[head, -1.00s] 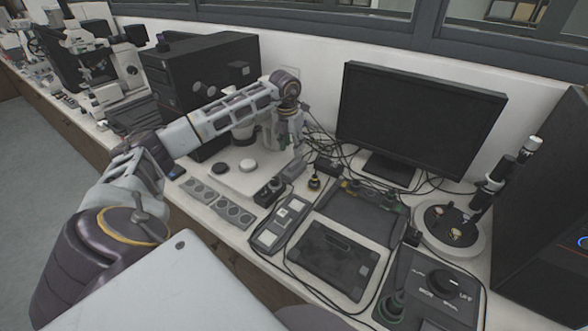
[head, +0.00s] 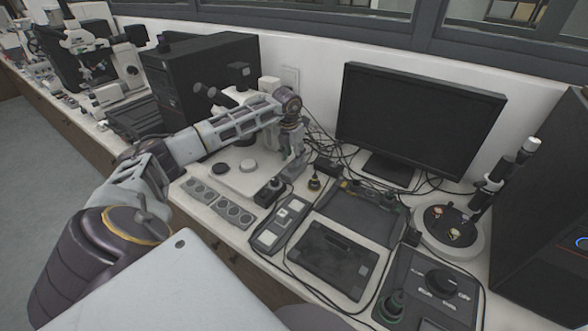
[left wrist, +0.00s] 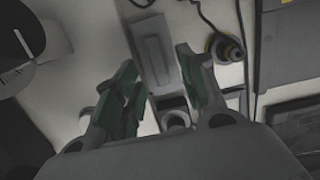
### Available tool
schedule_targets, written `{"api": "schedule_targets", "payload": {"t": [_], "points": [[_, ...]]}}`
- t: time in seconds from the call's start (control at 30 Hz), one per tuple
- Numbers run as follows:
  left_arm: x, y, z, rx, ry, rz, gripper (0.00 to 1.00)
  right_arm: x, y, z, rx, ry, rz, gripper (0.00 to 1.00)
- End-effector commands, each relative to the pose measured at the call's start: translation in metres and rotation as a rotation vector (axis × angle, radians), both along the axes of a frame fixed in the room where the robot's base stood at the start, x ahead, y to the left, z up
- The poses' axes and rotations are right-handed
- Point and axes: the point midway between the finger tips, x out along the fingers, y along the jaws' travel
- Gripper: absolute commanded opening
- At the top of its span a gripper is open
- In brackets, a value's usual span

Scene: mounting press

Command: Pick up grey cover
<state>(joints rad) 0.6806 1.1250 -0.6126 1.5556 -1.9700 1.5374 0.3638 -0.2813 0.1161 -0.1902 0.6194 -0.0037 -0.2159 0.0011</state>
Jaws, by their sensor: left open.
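My left gripper (head: 296,146) is above the bench, pointing down, just left of the monitor. In the left wrist view its two green-padded fingers (left wrist: 155,60) are apart, with nothing held between them. A long grey rectangular piece (left wrist: 153,58) lies on the surface below, in line with the gap between the fingertips. I cannot tell which of these pieces is the grey cover. My right gripper is out of view.
A small black box with a round knob (head: 270,190) and a yellow-and-black plug (head: 314,183) are close to my left gripper. Loose cables run behind it. The monitor (head: 420,120) stands to the right and a black computer case (head: 175,75) to the left.

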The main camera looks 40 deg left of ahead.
Motion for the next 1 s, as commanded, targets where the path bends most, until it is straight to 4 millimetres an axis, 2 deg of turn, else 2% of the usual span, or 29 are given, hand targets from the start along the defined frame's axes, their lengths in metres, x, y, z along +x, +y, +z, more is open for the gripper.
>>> {"api": "schedule_targets", "payload": {"t": [0.3,0.63,0.83,0.87,1.0], "points": [[0.007,0.003,-0.031,0.000,0.001,0.000,0.41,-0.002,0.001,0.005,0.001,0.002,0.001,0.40],[0.008,0.003,-0.035,0.000,0.000,0.000,0.41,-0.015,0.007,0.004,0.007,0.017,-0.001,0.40],[0.008,0.003,-0.035,0.000,0.000,0.000,0.41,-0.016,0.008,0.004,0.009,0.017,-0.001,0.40],[0.008,0.003,-0.035,0.000,0.000,0.000,0.40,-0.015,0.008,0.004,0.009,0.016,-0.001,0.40],[0.008,0.003,-0.035,0.000,0.000,0.000,0.22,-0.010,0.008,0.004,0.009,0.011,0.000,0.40]]}}
